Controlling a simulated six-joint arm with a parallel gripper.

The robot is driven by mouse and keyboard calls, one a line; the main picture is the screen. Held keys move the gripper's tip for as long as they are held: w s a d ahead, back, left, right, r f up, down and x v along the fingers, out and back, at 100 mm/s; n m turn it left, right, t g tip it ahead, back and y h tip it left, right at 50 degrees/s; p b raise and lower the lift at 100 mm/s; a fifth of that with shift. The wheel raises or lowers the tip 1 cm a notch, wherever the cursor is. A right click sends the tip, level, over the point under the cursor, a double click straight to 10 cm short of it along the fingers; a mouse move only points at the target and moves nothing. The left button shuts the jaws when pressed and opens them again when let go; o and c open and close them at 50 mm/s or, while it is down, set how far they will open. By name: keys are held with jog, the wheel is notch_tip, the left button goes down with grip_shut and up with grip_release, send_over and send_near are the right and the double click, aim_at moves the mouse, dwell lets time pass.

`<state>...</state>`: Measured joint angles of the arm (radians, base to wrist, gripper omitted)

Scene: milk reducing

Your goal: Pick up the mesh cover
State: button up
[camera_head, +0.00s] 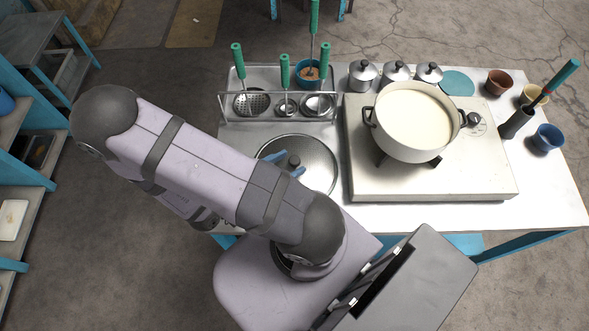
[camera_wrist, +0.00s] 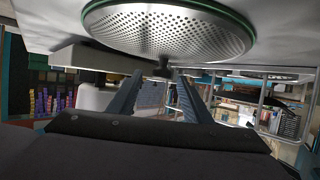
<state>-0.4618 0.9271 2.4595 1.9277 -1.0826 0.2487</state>
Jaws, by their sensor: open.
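The mesh cover (camera_head: 318,157) is a round perforated metal disc with a dark knob (camera_head: 294,160). It lies flat on the white table, left of the stove. My arm hides its lower left part. In the wrist view, which appears upside down, the mesh cover (camera_wrist: 165,25) shows at the top with a green rim, and its knob hangs toward the fingertips. My gripper (camera_head: 287,165) is open, with its blue fingers by the knob. In the wrist view my gripper (camera_wrist: 157,80) has its fingers apart, one toward each side of the knob; contact cannot be told.
A stove (camera_head: 440,174) carrying a pot of milk (camera_head: 414,120) stands close right of the cover. A wire rack (camera_head: 280,106) with green-handled utensils stands behind it. Lidded metal jars (camera_head: 396,72) and small cups (camera_head: 547,138) are further right. A shelf (camera_head: 30,150) is at far left.

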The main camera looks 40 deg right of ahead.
aim_at(304, 158)
jog(key=shift+p+x, duration=0.95)
jog(key=shift+x, duration=2.7)
jog(key=shift+w, duration=0.1)
grip_shut()
